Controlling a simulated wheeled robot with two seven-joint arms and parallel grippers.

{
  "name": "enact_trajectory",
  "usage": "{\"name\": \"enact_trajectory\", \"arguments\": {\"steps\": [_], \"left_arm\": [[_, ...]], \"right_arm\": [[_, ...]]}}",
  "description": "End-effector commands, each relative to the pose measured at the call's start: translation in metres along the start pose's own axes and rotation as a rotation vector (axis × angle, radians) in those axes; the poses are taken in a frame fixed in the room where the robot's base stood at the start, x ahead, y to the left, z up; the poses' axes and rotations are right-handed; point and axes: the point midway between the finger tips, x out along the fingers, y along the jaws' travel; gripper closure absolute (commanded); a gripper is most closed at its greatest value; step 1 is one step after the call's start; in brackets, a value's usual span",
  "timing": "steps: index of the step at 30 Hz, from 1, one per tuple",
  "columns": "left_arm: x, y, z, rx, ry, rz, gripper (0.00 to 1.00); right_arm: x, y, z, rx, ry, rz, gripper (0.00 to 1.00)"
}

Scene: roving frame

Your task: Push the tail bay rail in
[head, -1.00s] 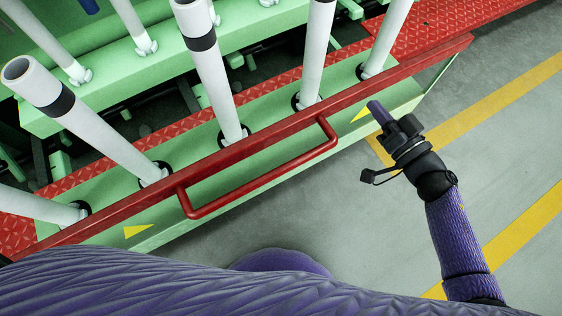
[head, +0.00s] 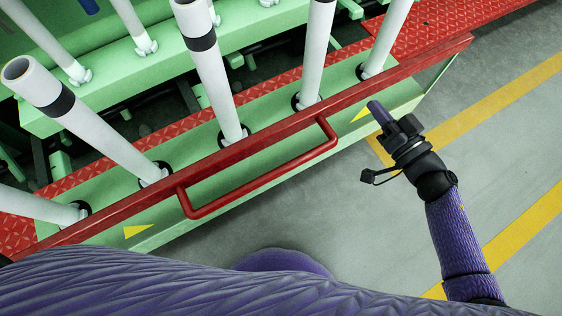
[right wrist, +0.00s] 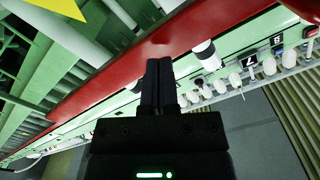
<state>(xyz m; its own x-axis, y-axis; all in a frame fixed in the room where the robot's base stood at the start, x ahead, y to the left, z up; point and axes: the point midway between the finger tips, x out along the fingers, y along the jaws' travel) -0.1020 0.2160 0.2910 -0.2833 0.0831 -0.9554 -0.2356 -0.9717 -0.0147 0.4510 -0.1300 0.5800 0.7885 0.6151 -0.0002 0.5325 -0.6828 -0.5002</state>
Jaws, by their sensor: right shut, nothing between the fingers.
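The tail bay rail (head: 250,134) is a long red bar crossing the head view from lower left to upper right. A red U-shaped handle (head: 262,180) sticks out from it toward me. My right gripper (head: 376,107) is shut and empty, close to the rail's near side, to the right of the handle. Whether it touches the rail is unclear in the head view. In the right wrist view the shut fingers (right wrist: 158,72) point at the red rail (right wrist: 190,35), which fills the space just past the tips. My left gripper is not in view.
White posts (head: 213,80) with black bands stand in the green rack (head: 110,222) behind the rail. Red tread plate (head: 420,25) lies beyond it. Grey floor with yellow stripes (head: 525,85) is open to the right.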

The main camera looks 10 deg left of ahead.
Motion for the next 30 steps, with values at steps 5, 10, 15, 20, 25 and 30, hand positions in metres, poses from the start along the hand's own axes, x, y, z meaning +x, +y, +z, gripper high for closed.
{"name": "enact_trajectory", "arguments": {"steps": [5,10,15,20,25,30], "left_arm": [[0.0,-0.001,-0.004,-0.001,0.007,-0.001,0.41],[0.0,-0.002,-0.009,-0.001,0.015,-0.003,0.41],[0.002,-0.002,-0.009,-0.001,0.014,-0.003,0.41],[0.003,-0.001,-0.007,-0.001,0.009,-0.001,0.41],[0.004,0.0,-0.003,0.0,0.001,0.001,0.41],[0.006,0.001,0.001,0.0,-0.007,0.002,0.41]], "right_arm": [[0.0,0.0,0.0,0.0,0.0,0.0,1.0],[0.0,0.0,0.0,0.0,0.0,0.0,1.0],[0.01,0.001,0.0,0.0,0.001,0.0,1.0],[0.021,0.001,0.0,0.0,0.001,0.0,1.0],[0.034,0.0,0.0,0.0,0.001,0.0,1.0],[0.045,0.0,0.0,0.0,0.001,-0.001,1.0]]}}
